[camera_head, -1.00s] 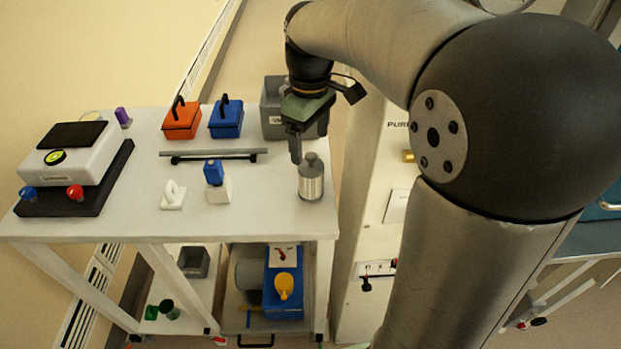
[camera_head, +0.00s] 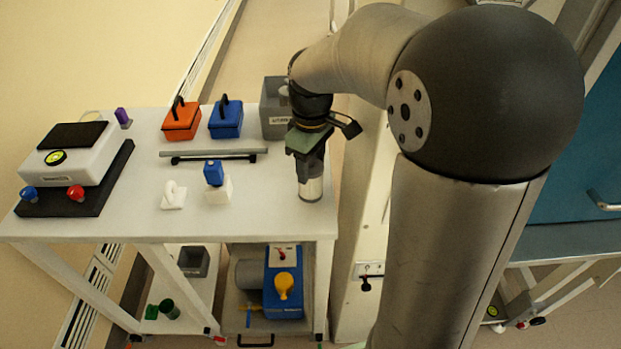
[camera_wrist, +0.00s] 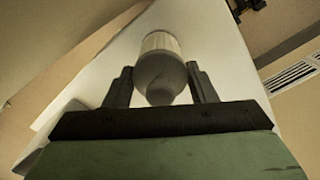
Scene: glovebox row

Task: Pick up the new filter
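The filter, a grey canister with a pale ribbed band (camera_head: 311,189), stands upright near the right edge of the white table. Its rounded grey top (camera_wrist: 162,75) shows between the fingers in the wrist view. My gripper (camera_head: 309,168) is lowered over it from above and hides its upper part in the head view. In the wrist view my gripper (camera_wrist: 160,88) is open, with one finger on each side of the canister's top. A small gap shows beside each finger.
A grey bin (camera_head: 274,122) stands just behind my gripper. Blue (camera_head: 226,119) and orange (camera_head: 182,120) boxes, a grey bar (camera_head: 213,154) and a white-and-blue bottle (camera_head: 216,185) are to the left. The table front between the bottle and canister is clear.

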